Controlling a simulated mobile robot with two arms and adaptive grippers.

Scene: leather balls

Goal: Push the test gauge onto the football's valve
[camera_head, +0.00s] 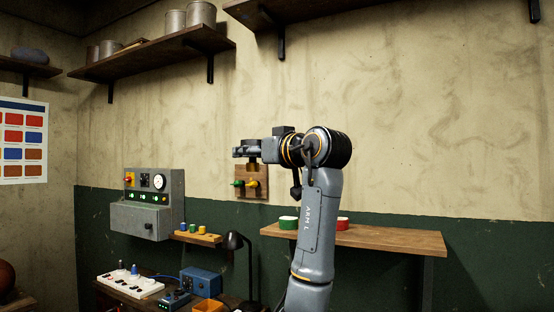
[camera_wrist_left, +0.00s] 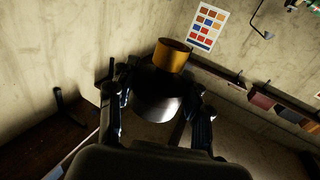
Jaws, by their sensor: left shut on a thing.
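My left gripper (camera_head: 246,150) is raised in front of the wall in the head view. In the left wrist view its fingers (camera_wrist_left: 155,100) are closed around a dark, shiny cylinder with a brass-yellow end (camera_wrist_left: 172,55); this may be the test gauge, but no dial face shows. A brown rounded ball (camera_head: 7,278) is partly cut off at the lower left edge of the head view; it may be the football, and no valve can be made out on it. My right gripper is not in view.
A wooden wall block (camera_head: 251,182) with green and yellow fittings is just below my left gripper. A grey control box (camera_head: 148,203) hangs to the left. A wooden shelf (camera_head: 380,240) with green and red rolls is at right. A black lamp (camera_head: 236,240) stands on the lower bench.

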